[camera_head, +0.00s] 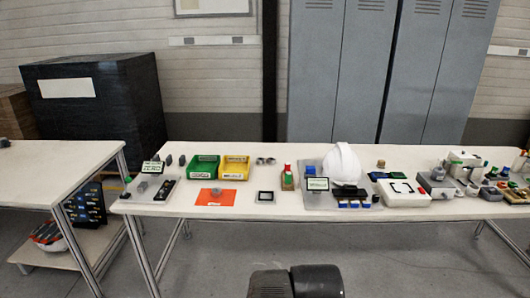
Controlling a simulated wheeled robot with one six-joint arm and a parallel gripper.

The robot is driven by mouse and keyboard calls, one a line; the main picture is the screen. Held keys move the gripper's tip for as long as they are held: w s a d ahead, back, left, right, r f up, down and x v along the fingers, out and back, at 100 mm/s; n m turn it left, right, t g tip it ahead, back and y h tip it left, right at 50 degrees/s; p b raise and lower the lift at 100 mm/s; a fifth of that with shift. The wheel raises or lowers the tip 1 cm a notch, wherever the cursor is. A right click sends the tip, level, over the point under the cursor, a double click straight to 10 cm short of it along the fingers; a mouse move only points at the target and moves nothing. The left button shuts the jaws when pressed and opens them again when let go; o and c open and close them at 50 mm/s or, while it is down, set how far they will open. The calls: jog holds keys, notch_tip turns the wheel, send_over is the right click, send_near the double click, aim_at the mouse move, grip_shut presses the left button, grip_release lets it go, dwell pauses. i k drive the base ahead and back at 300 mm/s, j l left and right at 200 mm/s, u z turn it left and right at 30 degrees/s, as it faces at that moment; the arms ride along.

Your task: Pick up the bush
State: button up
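No part can be firmly told as the bush at this size. Two small grey ring-like parts (265,161) stand side by side on the long white table, right of the yellow bin. A small grey piece (216,191) lies on an orange mat (205,200) in front of the bins. Either might be the bush. A dark rounded part of my own arm shows at the bottom edge, well in front of the table. My gripper's fingers do not show.
The long white table (255,209) holds a green bin (203,168), a yellow bin (235,168), a white helmet shell (342,163), a white box (403,194) and several small parts at right. Another table (55,170) stands left. Floor in front is clear.

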aim_at(216, 191)
jog(key=i+j+u, duration=0.1)
jog(key=i+u, duration=0.75)
jog(key=i+l+u, duration=0.2)
jog(key=u, duration=0.2)
jog(key=i+l+u, duration=0.4)
jog(key=i+j, duration=0.05)
jog(key=j, duration=0.05)
